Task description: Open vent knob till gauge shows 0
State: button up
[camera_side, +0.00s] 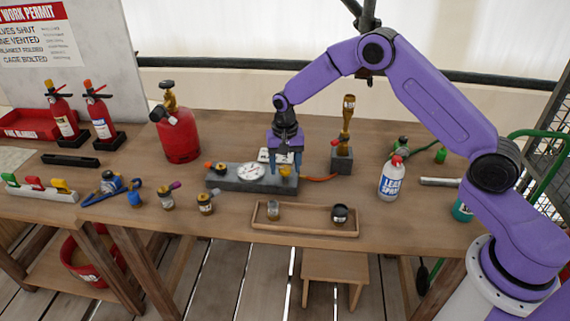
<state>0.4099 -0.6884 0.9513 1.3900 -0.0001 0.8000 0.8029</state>
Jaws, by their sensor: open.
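A grey block (228,184) lies on the table and carries a round white gauge (250,172). The gauge's needle is too small to read. A small yellow knob (285,171) sits at the block's right end, and an orange-topped knob (216,168) sits at its left end. Which one is the vent knob I cannot tell.
A white label card (270,155) is behind the block. A brass torch stand (346,160) is to the right, joined by an orange hose (318,179). A wooden tray (290,224) lies in front.

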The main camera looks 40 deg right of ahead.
jog(key=c, duration=1.1)
jog(key=shift+o, duration=0.2)
jog(key=shift+n, duration=0.4)
jog(key=n, duration=0.5)
jog(key=shift+n, duration=0.3)
jog(key=n, duration=0.5)
jog(key=shift+n, duration=0.3)
jog(key=o, duration=1.1)
jog(key=shift+c, duration=0.2)
